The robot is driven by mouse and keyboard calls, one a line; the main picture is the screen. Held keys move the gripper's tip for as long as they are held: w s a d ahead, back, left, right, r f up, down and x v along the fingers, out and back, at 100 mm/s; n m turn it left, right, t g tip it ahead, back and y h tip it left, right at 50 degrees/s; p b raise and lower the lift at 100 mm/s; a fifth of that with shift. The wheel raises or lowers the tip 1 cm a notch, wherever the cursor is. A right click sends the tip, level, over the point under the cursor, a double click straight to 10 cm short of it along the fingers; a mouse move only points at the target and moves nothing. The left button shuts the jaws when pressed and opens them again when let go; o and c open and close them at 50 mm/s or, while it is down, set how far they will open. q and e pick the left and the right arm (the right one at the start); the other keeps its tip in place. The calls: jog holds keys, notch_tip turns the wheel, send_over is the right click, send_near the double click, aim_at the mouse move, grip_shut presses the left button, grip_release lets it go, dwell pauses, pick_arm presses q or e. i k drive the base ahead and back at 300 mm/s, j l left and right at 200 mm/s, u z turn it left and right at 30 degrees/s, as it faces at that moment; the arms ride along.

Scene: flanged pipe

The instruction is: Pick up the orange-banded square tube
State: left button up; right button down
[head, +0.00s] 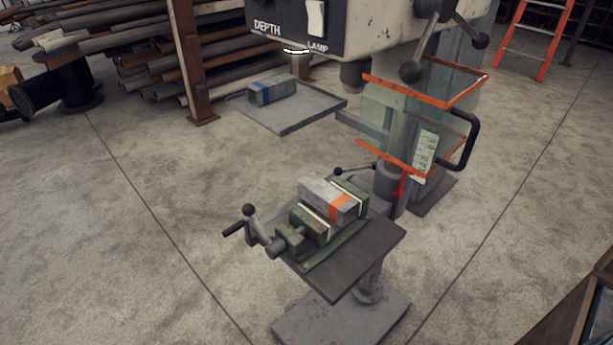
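The orange-banded square tube (319,190) is a short grey block-like piece with an orange band near its right end. It sits in a green vise (311,224), between the jaws. The vise is on the dark table (378,243) of a drill press. Part of the tube's lower sides is hidden by the jaws. Neither of my grippers shows in the head view.
The drill press head (370,30) and a clear orange-edged guard (392,118) overhang the right side. The vise handle (241,226) sticks out left. Pipes are racked at back left. Floor in front left is clear.

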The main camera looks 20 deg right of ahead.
aim_at(337, 206)
jog(key=j+z, duration=0.1)
jog(key=z, duration=0.25)
jog(key=i+j+z, duration=0.1)
jog(key=z, duration=0.25)
jog(key=j+z, duration=0.6)
jog(key=j, duration=0.4)
jog(key=k+j+z, duration=0.1)
jog(key=j+z, duration=0.2)
jog(key=j, duration=1)
jog(key=k, duration=0.05)
